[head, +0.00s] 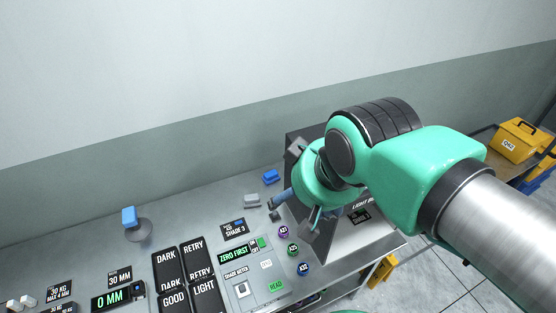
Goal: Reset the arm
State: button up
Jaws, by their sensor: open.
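My arm, green with dark joints, reaches in from the right over the bench (75,238). My gripper (292,212) is at the arm's end, above the right part of the bench, near a dark box labelled with "LIGHT" (347,236). The gripper's fingers are apart, and I see nothing between them. The arm's wrist hides part of the gripper and of the box.
A shade meter panel (258,268), dark labelled bins (185,275) and round tags (292,249) cover the front. A yellow case (516,139) stands far right.

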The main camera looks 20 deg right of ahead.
notch_tip(320, 180, down, 14)
jog(key=b, duration=1.4)
jog(key=shift+f, duration=0.25)
